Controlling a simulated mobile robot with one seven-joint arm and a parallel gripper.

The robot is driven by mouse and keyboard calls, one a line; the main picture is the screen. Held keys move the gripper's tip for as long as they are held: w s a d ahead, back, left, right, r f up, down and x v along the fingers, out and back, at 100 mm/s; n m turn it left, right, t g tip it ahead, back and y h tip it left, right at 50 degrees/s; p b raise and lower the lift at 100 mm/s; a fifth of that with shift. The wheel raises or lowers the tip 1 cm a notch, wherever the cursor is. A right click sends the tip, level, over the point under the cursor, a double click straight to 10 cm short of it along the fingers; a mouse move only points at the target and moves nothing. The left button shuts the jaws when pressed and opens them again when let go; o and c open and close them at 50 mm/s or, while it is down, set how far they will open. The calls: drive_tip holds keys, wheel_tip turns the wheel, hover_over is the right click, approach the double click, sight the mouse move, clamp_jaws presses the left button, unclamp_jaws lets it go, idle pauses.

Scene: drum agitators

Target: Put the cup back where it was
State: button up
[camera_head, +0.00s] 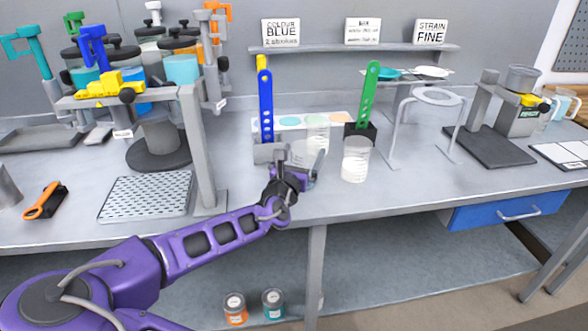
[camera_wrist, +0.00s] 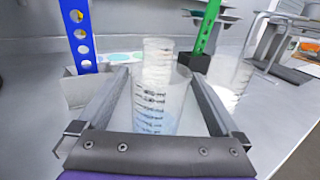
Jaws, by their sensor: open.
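A clear graduated cup (camera_head: 303,174) stands on the bench at my gripper (camera_head: 300,160). In the wrist view this cup (camera_wrist: 160,105) sits between the two open fingers of my gripper (camera_wrist: 158,78), with a faint bluish tint low in it. I cannot tell whether either finger touches it. A second clear cup (camera_head: 317,134) stands just behind it, partly hidden. A third cup (camera_head: 356,160), with whitish contents, stands to the right, and also shows at the right of the wrist view (camera_wrist: 232,82).
A blue perforated strip (camera_head: 265,105) in a grey holder stands behind left, and a green one (camera_head: 368,95) in a black holder behind right. A grey stand (camera_head: 438,97) is farther right. A perforated tray (camera_head: 147,196) lies left, beside the drum frame's post (camera_head: 202,150).

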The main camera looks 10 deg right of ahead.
drive_tip(key=v, duration=0.9)
drive_tip(key=shift+s+a, duration=0.15)
drive_tip(key=shift+s, duration=0.2)
